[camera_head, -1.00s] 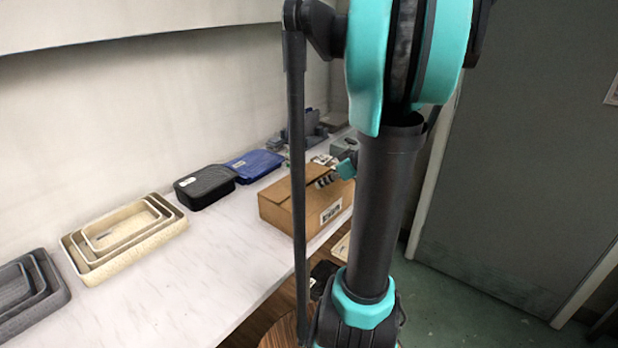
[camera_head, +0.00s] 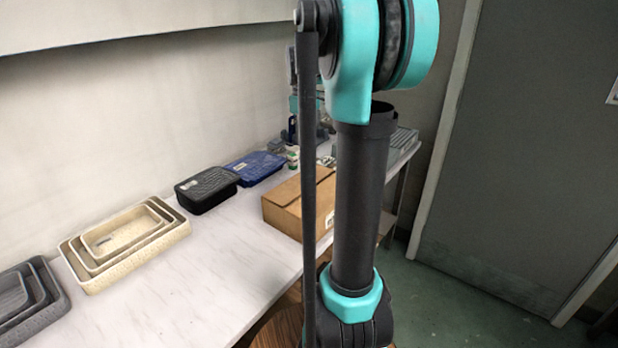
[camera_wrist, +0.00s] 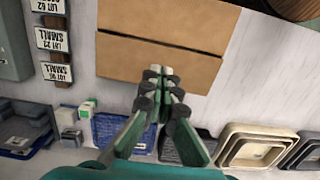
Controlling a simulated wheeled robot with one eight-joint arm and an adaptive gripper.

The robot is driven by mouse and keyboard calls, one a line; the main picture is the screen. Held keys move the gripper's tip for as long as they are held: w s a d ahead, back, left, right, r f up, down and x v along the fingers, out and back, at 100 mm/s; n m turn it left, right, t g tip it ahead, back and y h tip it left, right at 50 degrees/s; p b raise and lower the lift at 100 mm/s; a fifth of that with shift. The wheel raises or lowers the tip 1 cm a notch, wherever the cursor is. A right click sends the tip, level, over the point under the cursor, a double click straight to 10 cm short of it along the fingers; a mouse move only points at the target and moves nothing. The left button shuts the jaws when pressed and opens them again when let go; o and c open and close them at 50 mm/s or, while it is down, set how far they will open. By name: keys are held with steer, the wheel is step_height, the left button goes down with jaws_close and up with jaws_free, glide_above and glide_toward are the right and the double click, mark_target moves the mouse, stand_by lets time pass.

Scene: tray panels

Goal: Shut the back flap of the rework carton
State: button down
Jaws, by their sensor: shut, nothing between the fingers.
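The rework carton (camera_head: 285,205) is a brown cardboard box on the white counter, partly hidden by my arm in the head view. In the wrist view its top (camera_wrist: 170,20) shows two panels lying about flat, with a thin dark seam between them. The panel nearer the wall-side trays, the back flap (camera_wrist: 125,62), looks level with the other. My gripper (camera_wrist: 161,74) is shut and empty, its tips overlapping that panel's wall-side edge in the picture. I cannot tell the height between them. In the head view the fingertips are not clear behind my arm.
Along the wall stand a blue lidded box (camera_head: 254,166), a black box (camera_head: 206,189), nested cream trays (camera_head: 125,242) and nested grey trays (camera_head: 30,300). The counter in front of the cream trays is clear.

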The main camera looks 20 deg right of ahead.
mark_target(311, 185)
steer(key=f, duration=1.1)
steer(key=shift+s+d+f, duration=0.25)
steer(key=shift+s, duration=0.15)
steer(key=shift+f, duration=0.1)
steer(key=shift+s+d+f+t+y, duration=0.1)
steer(key=shift+s+f+t+y, duration=0.1)
steer(key=shift+f+t+y, duration=0.3)
steer(key=shift+s+f, duration=0.15)
steer(key=shift+f, duration=0.15)
steer(key=shift+r, duration=0.15)
